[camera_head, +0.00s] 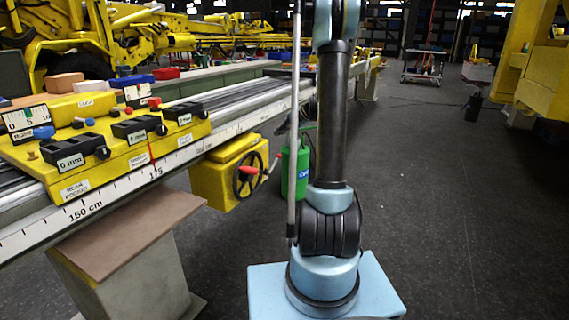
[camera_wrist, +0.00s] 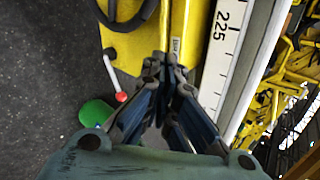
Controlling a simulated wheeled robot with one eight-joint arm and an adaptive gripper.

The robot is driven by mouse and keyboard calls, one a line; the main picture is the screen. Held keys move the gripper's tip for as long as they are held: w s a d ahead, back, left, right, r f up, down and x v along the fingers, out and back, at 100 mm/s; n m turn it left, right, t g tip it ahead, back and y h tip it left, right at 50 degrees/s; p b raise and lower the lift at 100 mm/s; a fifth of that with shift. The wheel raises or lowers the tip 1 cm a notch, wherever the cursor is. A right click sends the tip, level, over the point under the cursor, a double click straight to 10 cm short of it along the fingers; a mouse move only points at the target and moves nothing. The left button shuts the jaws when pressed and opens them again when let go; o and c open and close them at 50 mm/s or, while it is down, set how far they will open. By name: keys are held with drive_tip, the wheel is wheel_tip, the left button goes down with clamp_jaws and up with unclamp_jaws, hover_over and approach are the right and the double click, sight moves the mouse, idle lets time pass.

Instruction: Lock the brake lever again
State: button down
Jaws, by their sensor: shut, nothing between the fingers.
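My gripper (camera_wrist: 163,62) shows in the wrist view with its fingers together and nothing between them. Its tips are over the yellow box (camera_wrist: 182,20), close to the white ruler strip (camera_wrist: 222,50) near the 225 mark. A thin pale lever with a red ball (camera_wrist: 121,97) sticks out left of the fingers, apart from them. In the head view the yellow box (camera_head: 214,182) hangs on the rail's side with a dark handwheel (camera_head: 238,181) and a red-handled lever (camera_head: 248,170). I cannot tell for sure which part is the brake lever. My gripper is out of the head view.
A yellow carriage (camera_head: 125,157) with labelled black blocks and small knobs sits on the long rail (camera_head: 235,92). A green canister (camera_head: 297,172) stands on the floor beside the box, behind my arm. Yellow machinery stands at the back.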

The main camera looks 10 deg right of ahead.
drive_tip(key=w+d+f+m+t+y, duration=0.1)
drive_tip(key=w+d+f+m, duration=0.1)
drive_tip(key=w+d+f, duration=0.35)
drive_tip(key=w+d+f+m+t+y, duration=0.1)
drive_tip(key=w+d+f+m+t, duration=0.1)
drive_tip(key=w+f, duration=0.6)
drive_tip(key=w+d+f+m+t+y, duration=0.1)
drive_tip(key=w+d+f+m, duration=0.15)
drive_tip(key=f, duration=0.45)
drive_tip(key=w+d+f+m+t+y, duration=0.1)
drive_tip(key=w+d+f+t, duration=0.1)
drive_tip(key=d+f, duration=0.35)
drive_tip(key=w+a, duration=0.4)
drive_tip(key=a, duration=0.6)
drive_tip(key=shift+w, duration=0.25)
